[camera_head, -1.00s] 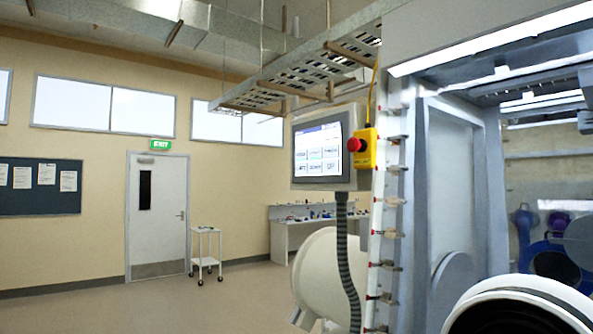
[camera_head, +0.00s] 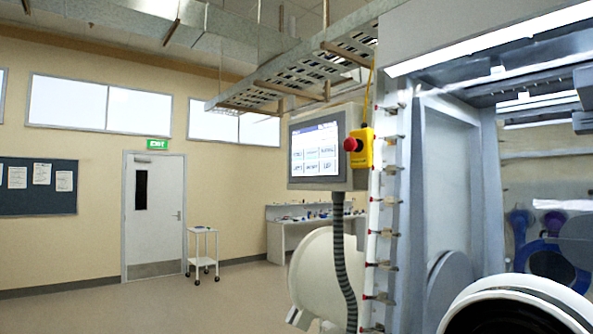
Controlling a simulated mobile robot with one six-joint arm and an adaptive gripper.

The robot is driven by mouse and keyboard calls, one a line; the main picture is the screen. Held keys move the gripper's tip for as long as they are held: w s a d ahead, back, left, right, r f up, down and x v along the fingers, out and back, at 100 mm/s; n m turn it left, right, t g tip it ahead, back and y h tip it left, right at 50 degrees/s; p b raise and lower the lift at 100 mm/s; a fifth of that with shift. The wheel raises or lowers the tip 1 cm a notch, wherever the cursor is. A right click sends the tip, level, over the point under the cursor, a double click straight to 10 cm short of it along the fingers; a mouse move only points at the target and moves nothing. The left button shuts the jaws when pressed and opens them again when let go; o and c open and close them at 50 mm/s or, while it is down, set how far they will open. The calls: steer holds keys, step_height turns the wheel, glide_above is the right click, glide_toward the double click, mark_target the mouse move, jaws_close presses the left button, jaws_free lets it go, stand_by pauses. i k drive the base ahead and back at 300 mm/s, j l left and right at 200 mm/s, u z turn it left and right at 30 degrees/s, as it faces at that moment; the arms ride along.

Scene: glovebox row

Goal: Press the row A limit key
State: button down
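A touch panel (camera_head: 317,150) with a lit screen hangs at the front left corner of the glovebox, on a dark ribbed conduit (camera_head: 341,260). Its screen shows a grid of several keys; the labels are too small to read, so I cannot tell which is the row A limit key. A yellow box with a red emergency button (camera_head: 352,145) sits at the panel's right edge. My gripper is not in view. White rounded parts, likely of my arm, show at the bottom centre and bottom right, and nothing touches the panel.
The glovebox frame (camera_head: 460,190) fills the right side. A vertical strip of valves (camera_head: 386,210) runs beside the panel. A white trolley (camera_head: 203,252) stands near the door (camera_head: 154,215), with a bench (camera_head: 300,230) behind. The floor at left is open.

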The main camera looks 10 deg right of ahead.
mark_target(298, 168)
steer(key=i+j, duration=0.2)
steer(key=i, duration=0.25)
steer(key=i+j+z, duration=0.1)
steer(key=i, duration=0.4)
steer(key=i+j, duration=0.35)
steer(key=i+z, duration=0.05)
steer(key=i, duration=0.05)
